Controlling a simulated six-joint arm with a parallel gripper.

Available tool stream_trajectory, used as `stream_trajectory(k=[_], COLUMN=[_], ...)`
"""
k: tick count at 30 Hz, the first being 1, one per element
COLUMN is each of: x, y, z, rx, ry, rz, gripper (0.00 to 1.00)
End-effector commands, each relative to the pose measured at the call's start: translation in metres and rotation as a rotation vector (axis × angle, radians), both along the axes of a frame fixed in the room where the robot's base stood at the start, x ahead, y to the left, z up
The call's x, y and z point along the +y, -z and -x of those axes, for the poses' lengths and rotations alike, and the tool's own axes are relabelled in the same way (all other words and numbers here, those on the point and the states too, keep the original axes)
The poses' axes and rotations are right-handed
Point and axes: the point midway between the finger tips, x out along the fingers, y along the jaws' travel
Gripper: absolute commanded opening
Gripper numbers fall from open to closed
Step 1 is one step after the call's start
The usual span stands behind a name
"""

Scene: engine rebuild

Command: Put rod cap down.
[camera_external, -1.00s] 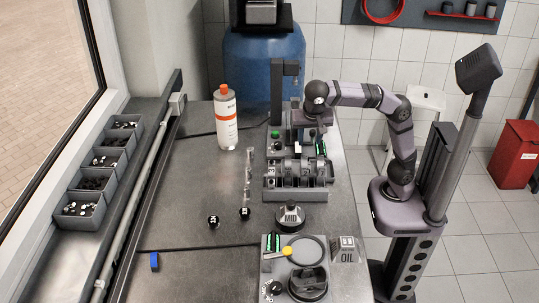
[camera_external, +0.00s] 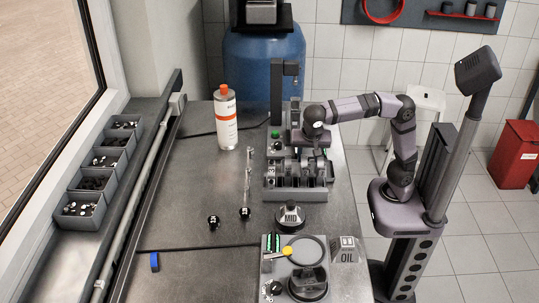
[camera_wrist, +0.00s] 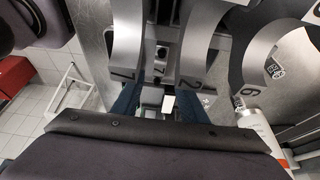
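My gripper (camera_wrist: 155,100) is low over a grey rack (camera_external: 278,195) of curved metal caps in the external view. In the wrist view its dark blue fingers stand apart, partly hidden by the gripper body. Beyond them are a curved metal cap marked 7 (camera_wrist: 125,45) and another marked 2 (camera_wrist: 198,60).
A dark MID-labelled container (camera_external: 290,216) stands in front of the rack. A white bottle with an orange cap (camera_external: 226,122) stands at the back left. A tray (camera_external: 268,242) of parts and an OIL box (camera_external: 346,252) are at the front. The left middle bench is mostly clear.

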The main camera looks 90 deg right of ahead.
Motion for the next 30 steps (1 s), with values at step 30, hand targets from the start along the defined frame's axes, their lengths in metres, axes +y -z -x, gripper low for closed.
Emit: stream_trajectory(k=[30], x=[-0.022], y=[0.051], z=[0.003], rx=[0.0], ry=[0.0], rz=[0.0], gripper=[0.29])
